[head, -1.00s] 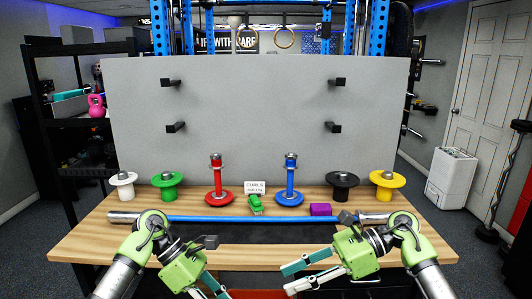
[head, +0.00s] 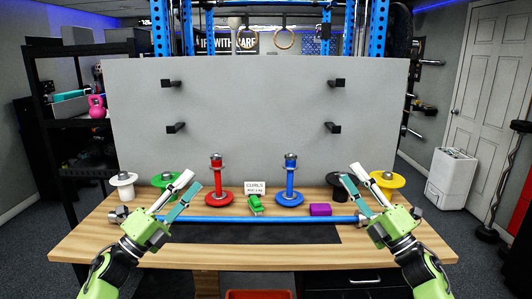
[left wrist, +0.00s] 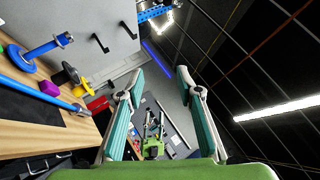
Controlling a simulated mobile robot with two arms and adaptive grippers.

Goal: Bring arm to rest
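My left gripper (head: 196,179) is raised over the left part of the table, with its fingers pointing up and to the right. In the left wrist view (left wrist: 160,74) its two teal-padded fingers stand apart with nothing between them. My right gripper (head: 346,172) is over the right part of the table, pointing up and to the left. Its fingers are apart and empty. A blue bar (head: 265,219) with silver ends lies along the front of the wooden table (head: 90,240), partly hidden by both grippers. It also shows in the left wrist view (left wrist: 38,91).
Red (head: 219,198) and blue (head: 289,198) weight plates on posts, a white plate (head: 122,192), and partly hidden green, black and yellow (head: 392,180) plates stand along the table. A grey pegged board (head: 250,110) rises behind.

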